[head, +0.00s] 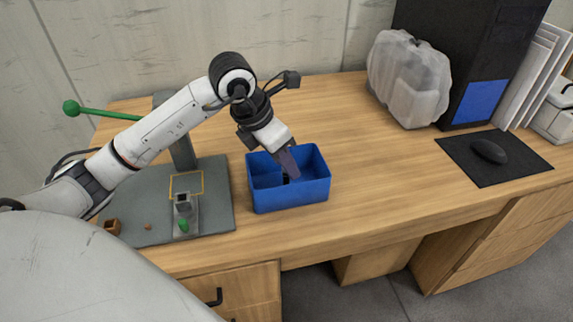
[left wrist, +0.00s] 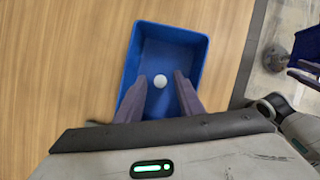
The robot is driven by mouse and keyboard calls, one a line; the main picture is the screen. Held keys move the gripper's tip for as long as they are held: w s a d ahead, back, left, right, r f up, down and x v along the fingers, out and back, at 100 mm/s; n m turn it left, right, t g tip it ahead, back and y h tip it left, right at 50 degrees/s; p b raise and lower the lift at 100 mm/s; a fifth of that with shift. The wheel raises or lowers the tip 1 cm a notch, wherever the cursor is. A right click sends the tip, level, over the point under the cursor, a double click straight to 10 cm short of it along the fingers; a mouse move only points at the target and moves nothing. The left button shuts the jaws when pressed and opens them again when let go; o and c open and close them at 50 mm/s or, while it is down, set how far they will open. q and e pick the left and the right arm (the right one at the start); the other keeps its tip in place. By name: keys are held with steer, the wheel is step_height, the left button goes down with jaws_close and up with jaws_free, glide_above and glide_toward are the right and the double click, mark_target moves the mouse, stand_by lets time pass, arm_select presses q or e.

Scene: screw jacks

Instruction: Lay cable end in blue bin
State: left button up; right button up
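The blue bin (head: 290,197) stands open on the desk; it also shows in the left wrist view (left wrist: 198,45). My left gripper (head: 293,170) reaches down into it, fingers tilted. In the left wrist view its two fingers (left wrist: 160,78) are spread, with a gap between them. A small dark piece (head: 285,178), possibly the cable end, shows in the bin by the fingertips. In the left wrist view a small pale round thing (left wrist: 160,81) shows between the fingers, apart from both; I cannot tell if it is the same piece. No cable run is clear. My right gripper is not visible.
A grey press base (head: 218,215) with a green-knobbed lever (head: 72,108) stands left of the bin. A small brown block (head: 112,227) lies on its left side. The desk between is clear.

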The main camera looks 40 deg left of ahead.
arm_select(q)
steer(key=v, duration=1)
steer(key=shift+p, duration=0.3)
steer(key=shift+s+f, duration=0.1)
